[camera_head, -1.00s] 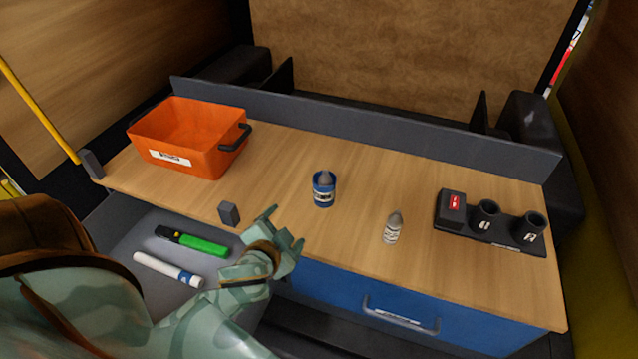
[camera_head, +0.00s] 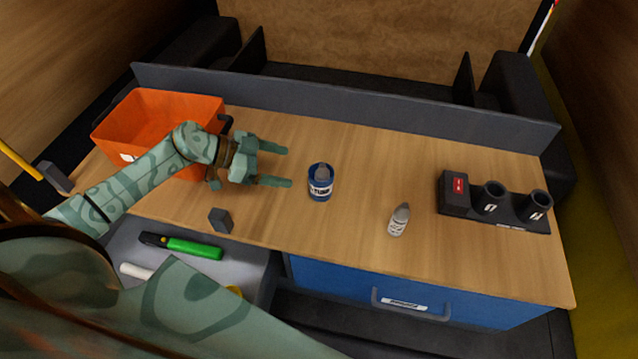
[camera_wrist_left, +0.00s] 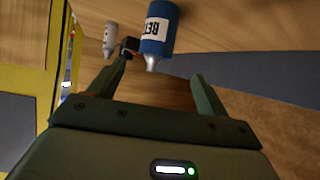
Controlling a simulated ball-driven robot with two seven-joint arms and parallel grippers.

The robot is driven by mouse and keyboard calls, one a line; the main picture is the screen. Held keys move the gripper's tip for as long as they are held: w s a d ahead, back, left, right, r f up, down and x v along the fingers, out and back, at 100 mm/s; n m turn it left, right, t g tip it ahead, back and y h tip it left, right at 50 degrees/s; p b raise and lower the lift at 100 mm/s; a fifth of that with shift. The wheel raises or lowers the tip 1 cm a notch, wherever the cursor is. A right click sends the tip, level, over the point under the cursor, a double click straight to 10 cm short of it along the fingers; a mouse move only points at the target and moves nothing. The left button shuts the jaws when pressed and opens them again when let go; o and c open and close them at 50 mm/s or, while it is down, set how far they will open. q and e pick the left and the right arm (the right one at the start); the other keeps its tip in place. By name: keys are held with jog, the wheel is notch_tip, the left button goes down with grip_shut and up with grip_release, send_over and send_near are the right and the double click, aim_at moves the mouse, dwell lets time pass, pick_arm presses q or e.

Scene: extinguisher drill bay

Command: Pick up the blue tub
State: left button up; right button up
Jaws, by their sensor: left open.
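The blue tub (camera_head: 319,190), small and round with a white label, stands upright on the wooden worktop in the head view. A grey piece with a pointed tip shows at its top. My left gripper (camera_head: 289,167) is open and empty. Its fingers point right, toward the tub, with a small gap left to it. In the left wrist view the tub (camera_wrist_left: 158,28) lies ahead of and between the open fingers. My right gripper is not in view.
An orange bin (camera_head: 150,115) is behind my left forearm. A small white bottle (camera_head: 398,220) stands right of the tub. A black holder (camera_head: 480,210) sits farther right. A grey block (camera_head: 221,220) is near the front edge. An open drawer holds a green marker-like item (camera_head: 195,248).

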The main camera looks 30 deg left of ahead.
aim_at(328, 176)
pick_arm(q)
jog(key=x, duration=0.7)
jog(key=shift+b, duration=0.3)
jog(key=x, duration=0.5)
jog(key=shift+d+b, duration=0.3)
jog(key=shift+d, duration=0.2)
jog(key=c, duration=1.2)
